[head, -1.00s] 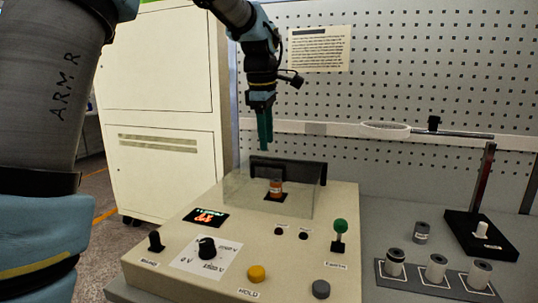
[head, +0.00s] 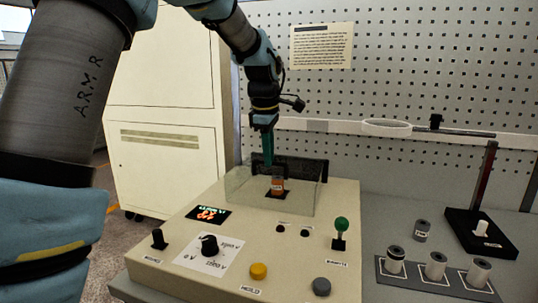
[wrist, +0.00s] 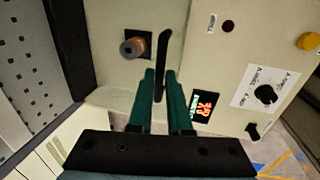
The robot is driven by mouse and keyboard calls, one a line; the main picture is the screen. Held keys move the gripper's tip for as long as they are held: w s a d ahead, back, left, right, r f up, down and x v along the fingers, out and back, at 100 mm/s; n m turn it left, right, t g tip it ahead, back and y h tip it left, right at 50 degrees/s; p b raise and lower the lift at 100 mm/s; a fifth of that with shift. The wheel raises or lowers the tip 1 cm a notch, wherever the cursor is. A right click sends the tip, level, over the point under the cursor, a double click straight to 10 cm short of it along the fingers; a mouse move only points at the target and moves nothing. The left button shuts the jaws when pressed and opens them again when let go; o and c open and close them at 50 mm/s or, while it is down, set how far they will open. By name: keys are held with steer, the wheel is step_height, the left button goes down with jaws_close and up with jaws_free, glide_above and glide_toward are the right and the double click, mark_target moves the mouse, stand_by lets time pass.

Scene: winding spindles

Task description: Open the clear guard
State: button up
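The clear guard (head: 240,190) is a see-through box on top of the beige machine, down over a small orange-brown spool (head: 278,186). The spool also shows in the wrist view (wrist: 133,46). My gripper (head: 268,163) points down at the guard's left-rear part, its green fingertips low against it. In the wrist view my two fingers (wrist: 160,74) are apart, with a thin black bar (wrist: 164,45) showing between and beyond them. I cannot tell whether they touch the bar. The guard's clear walls are hard to make out there.
The machine top has a lit display (head: 208,214), a black knob (head: 209,245), a yellow button (head: 258,271), a grey button (head: 321,286) and a green-topped lever (head: 340,230). Several spools stand at right near a black stand (head: 480,236). A pegboard (head: 430,60) rises behind.

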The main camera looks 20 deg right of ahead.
jaws_close()
stand_by(0.9)
